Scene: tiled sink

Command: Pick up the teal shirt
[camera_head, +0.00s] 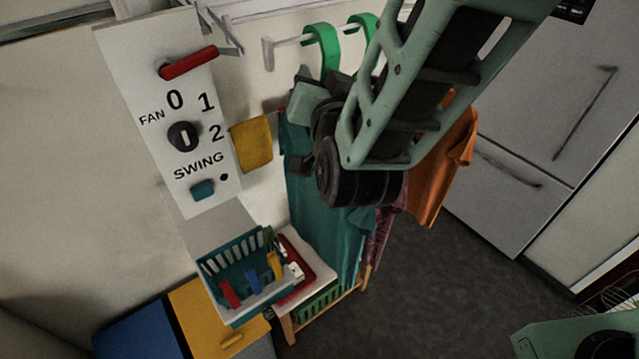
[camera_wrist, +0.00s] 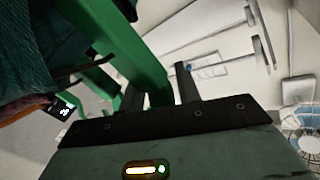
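The teal shirt (camera_head: 345,240) hangs from the rail below a green hanger hook (camera_head: 322,45), with its upper part hidden behind my arm. My gripper (camera_head: 300,125) is at the shirt's upper left, below the hook. In the wrist view, two dark fingers of my gripper (camera_wrist: 160,88) stand apart, with a green hanger bar (camera_wrist: 135,55) reaching down between them. A narrow gap shows between the bar and the right finger. Teal cloth (camera_wrist: 25,50) fills the upper left there. Whether the fingers touch the hanger cannot be told.
A second green hook (camera_head: 365,24) is on the rail (camera_head: 300,38). An orange shirt (camera_head: 440,165) hangs at right. A switch panel (camera_head: 170,115) and yellow cloth (camera_head: 252,143) are at left. A teal basket (camera_head: 240,275) stands below. Fridge doors (camera_head: 530,130) are at right; dark floor (camera_head: 430,295) is clear.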

